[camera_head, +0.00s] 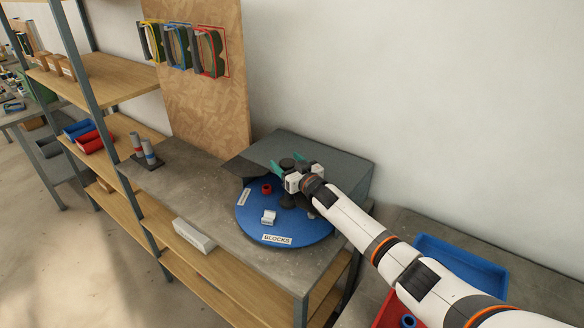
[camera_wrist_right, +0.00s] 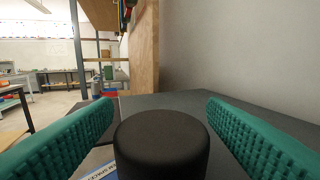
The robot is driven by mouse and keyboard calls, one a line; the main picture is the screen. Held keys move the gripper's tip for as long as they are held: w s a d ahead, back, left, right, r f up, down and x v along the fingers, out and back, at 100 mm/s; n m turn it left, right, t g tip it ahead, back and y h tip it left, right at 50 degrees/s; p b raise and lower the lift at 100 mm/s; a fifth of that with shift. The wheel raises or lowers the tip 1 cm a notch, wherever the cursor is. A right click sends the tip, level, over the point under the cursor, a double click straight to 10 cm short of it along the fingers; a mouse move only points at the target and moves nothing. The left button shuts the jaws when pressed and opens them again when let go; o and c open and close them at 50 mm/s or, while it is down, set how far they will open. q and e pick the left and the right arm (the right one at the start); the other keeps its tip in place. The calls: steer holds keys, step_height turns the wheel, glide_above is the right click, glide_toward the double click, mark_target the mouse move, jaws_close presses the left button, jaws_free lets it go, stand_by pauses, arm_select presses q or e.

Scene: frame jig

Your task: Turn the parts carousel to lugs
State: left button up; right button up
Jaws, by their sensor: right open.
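The parts carousel (camera_head: 248,222) is a round blue turntable on the grey bench. Its BLOCKS label (camera_head: 276,239) faces the front edge. A second label (camera_head: 244,197) on its left side is too small to read. A red part (camera_head: 267,189) and a pale block (camera_head: 268,216) sit on the disc; dark parts are partly hidden under my right arm. My right gripper (camera_head: 296,168) is over the back of the carousel, with its teal fingers apart. In the right wrist view, a black round knob (camera_wrist_right: 161,146) stands between the open fingers, not clamped. My left gripper is out of view.
A grey box-like block (camera_head: 340,158) stands behind the carousel against the wall. A shelf rack (camera_head: 110,70) stands left, and a blue bin (camera_head: 460,262) is at the right. The bench left of the carousel has free room.

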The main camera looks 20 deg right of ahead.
steer(key=shift+s+d+f, duration=0.15)
steer(key=shift+s, duration=0.5)
steer(key=s+d+b, duration=0.1)
steer(key=s, duration=0.9)
steer(key=shift+s+d+r+b, duration=0.2)
steer(key=shift+s+d+b, duration=0.05)
steer(key=shift+b, duration=0.1)
